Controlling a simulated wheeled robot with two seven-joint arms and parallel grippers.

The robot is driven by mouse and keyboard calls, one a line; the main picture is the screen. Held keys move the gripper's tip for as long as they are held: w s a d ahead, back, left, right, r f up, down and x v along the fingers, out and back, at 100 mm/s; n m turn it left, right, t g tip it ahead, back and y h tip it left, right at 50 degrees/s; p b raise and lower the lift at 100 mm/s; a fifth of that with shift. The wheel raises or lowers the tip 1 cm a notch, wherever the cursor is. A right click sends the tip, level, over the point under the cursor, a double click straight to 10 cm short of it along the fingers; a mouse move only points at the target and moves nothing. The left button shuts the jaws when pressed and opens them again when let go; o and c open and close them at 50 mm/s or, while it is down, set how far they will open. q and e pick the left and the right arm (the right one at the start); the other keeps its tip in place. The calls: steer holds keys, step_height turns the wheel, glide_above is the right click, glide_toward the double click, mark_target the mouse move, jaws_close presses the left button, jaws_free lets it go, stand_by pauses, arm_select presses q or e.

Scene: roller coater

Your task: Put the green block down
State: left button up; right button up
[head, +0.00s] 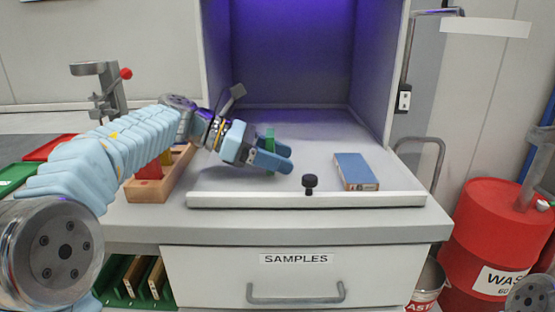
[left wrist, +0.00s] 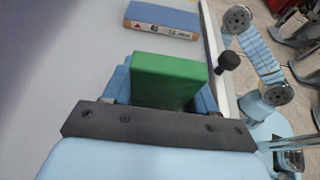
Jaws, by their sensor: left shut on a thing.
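The green block (head: 270,139) is between the fingers of my left gripper (head: 275,158), above or at the light bench surface inside the hood. In the left wrist view the green block (left wrist: 168,80) fills the space between the blue fingers of my left gripper (left wrist: 166,95), which is shut on it. I cannot tell whether the block touches the surface. My right gripper is not in view.
A blue box (head: 354,170) lies to the right on the bench (head: 310,150). A black knob (head: 309,182) stands at the front ledge (head: 300,200). A wooden rack (head: 150,188) with coloured blocks is at the left. Clear surface lies between gripper and blue box.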

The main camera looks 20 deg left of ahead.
arm_select(q)
steer(key=shift+f, duration=0.5)
steer(key=shift+f, duration=0.15)
steer(key=o, duration=1.1)
steer(key=shift+r, duration=0.25)
steer(key=v, duration=1.2)
steer(key=shift+s+f, duration=0.1)
steer(key=shift+f, duration=0.05)
